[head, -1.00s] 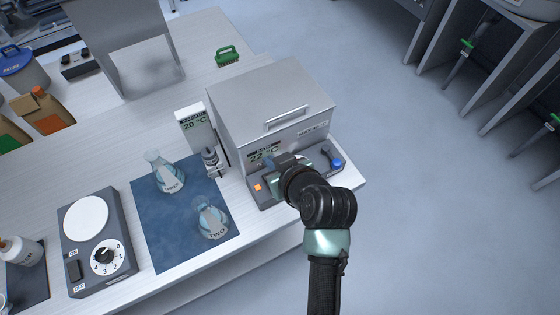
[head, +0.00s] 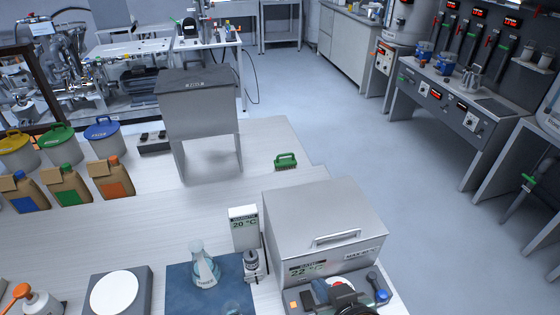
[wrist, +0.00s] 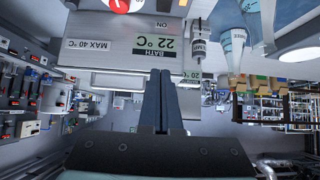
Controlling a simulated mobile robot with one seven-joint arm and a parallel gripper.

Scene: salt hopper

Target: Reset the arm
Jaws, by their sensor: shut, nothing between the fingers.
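My gripper (wrist: 160,75) shows in the wrist view with its two dark fingers together and nothing between them. The fingers appear in front of the grey bath unit, whose picture is upside down there; whether they touch it I cannot tell. The bath (head: 325,220) is a grey box with a lid handle and a display reading 22 °C, at the lower right of the head view. Only a dark part of my arm shows at the bottom edge of the head view, over the bath's front panel. The fingers are hidden in that view.
A blue mat (head: 183,280) with a flask (head: 204,268) lies left of the bath, beside a 20 °C meter (head: 243,225). A hot plate (head: 88,292) stands further left. A green-handled object (head: 286,161) is behind the bath. Open floor (head: 350,130) lies to the right.

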